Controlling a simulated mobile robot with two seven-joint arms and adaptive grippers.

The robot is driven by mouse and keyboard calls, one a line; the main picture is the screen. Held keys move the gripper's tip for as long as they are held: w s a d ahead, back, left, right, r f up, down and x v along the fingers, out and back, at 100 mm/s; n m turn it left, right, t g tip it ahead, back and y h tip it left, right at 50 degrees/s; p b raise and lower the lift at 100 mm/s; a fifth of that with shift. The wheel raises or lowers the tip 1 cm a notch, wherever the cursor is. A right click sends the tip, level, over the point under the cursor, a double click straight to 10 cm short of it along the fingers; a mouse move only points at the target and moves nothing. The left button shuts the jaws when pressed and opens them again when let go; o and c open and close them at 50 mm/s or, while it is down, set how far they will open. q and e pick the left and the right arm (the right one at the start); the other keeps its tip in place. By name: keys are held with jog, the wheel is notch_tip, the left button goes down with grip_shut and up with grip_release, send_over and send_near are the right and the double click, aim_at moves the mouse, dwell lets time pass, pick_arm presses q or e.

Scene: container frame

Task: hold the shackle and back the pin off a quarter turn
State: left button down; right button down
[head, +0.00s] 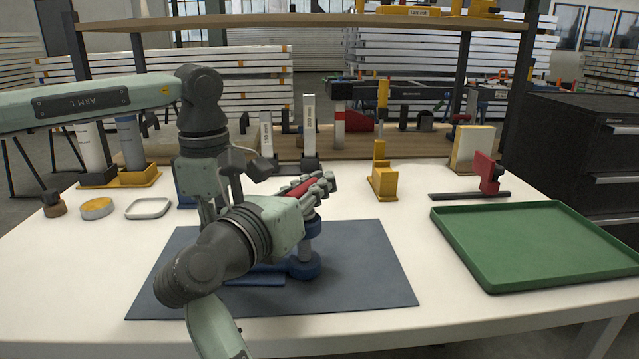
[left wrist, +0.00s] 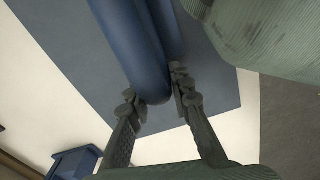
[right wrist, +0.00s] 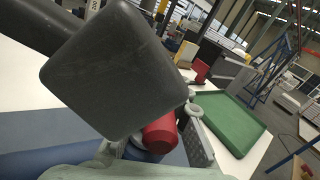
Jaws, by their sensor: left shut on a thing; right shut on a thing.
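The blue shackle (head: 306,268) stands at the middle of the dark mat, largely hidden behind my right arm. The pin's grey shank (head: 304,247) shows upright between blue parts of the shackle. The pin's red head (head: 298,190) is above it; the red also shows in the right wrist view (right wrist: 160,133). My right gripper (head: 316,188) is shut on the red head. My left gripper (left wrist: 158,92) is shut on a rounded blue part of the shackle (left wrist: 140,45).
The dark mat (head: 370,270) has free room on its right. A green tray (head: 475,262) stands at the right. A yellow block (head: 383,182) and a red-jawed tool (head: 487,172) stand behind. A small white dish (head: 148,209) lies at the left. My two arms are close together over the mat.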

jog(key=shift+a, duration=0.1)
jog(key=c, duration=1.4)
grip_release()
jog(key=v, duration=1.2)
pick_arm(q)
jog(key=c, duration=1.3)
grip_release()
jog(key=shift+r, duration=0.1)
